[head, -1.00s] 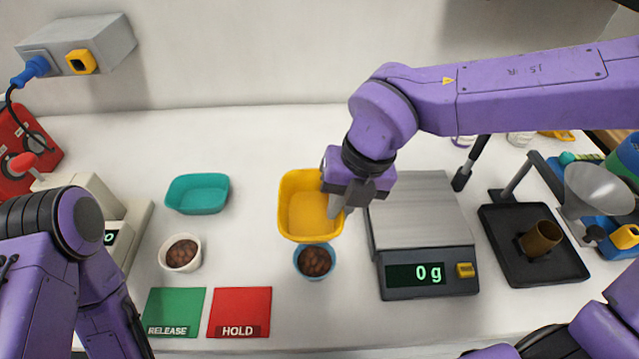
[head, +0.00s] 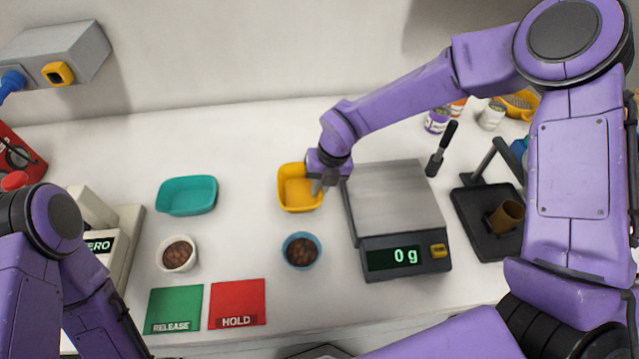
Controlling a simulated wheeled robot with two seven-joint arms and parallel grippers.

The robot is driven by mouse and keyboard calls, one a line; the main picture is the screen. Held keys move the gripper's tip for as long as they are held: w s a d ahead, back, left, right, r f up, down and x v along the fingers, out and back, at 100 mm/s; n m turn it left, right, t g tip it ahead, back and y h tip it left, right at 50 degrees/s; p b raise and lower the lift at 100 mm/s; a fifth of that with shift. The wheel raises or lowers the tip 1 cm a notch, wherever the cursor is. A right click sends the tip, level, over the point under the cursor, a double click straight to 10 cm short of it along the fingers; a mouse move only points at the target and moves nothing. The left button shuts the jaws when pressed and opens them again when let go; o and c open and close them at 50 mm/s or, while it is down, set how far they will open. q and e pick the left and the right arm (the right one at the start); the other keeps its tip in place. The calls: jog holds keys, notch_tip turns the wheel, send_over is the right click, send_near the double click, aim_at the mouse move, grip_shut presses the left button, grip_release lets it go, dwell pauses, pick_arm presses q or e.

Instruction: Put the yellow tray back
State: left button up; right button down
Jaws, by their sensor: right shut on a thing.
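The yellow tray (head: 296,197) is an empty, square, shallow tray left of the scale. My right gripper (head: 318,186) is shut on its right wall. The tray looks level and is at or close to the counter surface; I cannot tell whether it touches. My left arm shows at the lower left, but its gripper is out of view.
The scale (head: 396,198) reads 0 g, just right of the tray. A teal tray (head: 186,194), a white bowl (head: 178,254) and a blue bowl (head: 301,251) of brown pieces stand nearby. Green (head: 173,309) and red (head: 237,303) mats lie in front. A black stand (head: 482,222) is right.

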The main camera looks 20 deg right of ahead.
jog(key=shift+s+f, duration=0.1)
jog(key=shift+f, duration=0.05)
jog(key=c, duration=1.3)
grip_release()
jog(key=shift+o, duration=0.2)
jog(key=shift+r, duration=0.7)
jog(key=b+v, duration=0.1)
jog(key=v, duration=1)
jog(key=shift+b, duration=0.35)
